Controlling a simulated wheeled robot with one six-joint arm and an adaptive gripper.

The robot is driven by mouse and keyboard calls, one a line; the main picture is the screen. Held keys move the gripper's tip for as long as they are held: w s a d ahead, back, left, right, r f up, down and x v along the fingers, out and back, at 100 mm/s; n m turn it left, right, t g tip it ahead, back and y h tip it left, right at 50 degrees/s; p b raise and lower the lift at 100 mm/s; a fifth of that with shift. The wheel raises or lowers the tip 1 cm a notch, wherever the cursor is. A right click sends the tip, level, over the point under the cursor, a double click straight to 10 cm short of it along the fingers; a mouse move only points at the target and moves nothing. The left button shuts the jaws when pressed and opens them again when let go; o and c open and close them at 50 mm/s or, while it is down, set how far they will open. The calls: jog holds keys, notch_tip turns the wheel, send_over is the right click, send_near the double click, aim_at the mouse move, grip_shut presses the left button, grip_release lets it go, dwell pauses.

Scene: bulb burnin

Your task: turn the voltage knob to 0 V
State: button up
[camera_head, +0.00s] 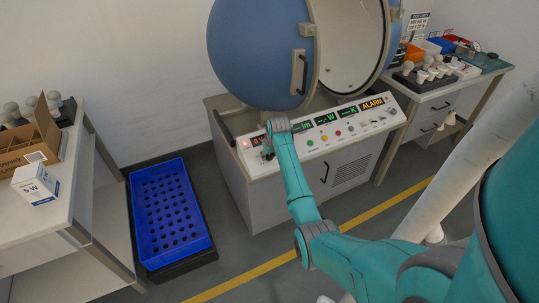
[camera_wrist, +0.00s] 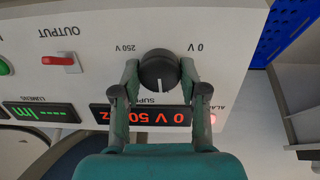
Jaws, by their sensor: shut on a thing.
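The black voltage knob (camera_wrist: 158,62) sits on the white control panel (camera_wrist: 90,20), which appears upside down in the wrist view. "250 V" is printed to its upper left there and "0 V" to its upper right. Its white pointer mark faces down in that view, towards the red supply display (camera_wrist: 150,117), not at either label. My gripper (camera_wrist: 159,76) is shut on the knob, one finger on each side. The display's reading is partly hidden by a finger. In the head view my gripper (camera_head: 272,142) is at the panel's left end and hides the knob.
A red switch (camera_wrist: 60,62) marked OUTPUT and lit green displays are beside the knob. The blue sphere (camera_head: 255,50) stands open above the console.

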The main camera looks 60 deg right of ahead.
jog(key=n, duration=0.5)
jog(key=shift+a+n+h, duration=0.1)
jog(key=shift+n+h, duration=0.2)
jog(key=n, duration=1.1)
jog(key=shift+s+f+n+t, duration=0.1)
jog(key=shift+n+t, duration=0.2)
jog(key=shift+t, duration=0.1)
jog(key=n, duration=0.5)
jog(key=shift+s+n+t, duration=0.1)
jog(key=shift+n+t, duration=0.2)
jog(key=shift+n, duration=0.1)
jog(key=o, duration=1.1)
jog(key=shift+o, duration=0.2)
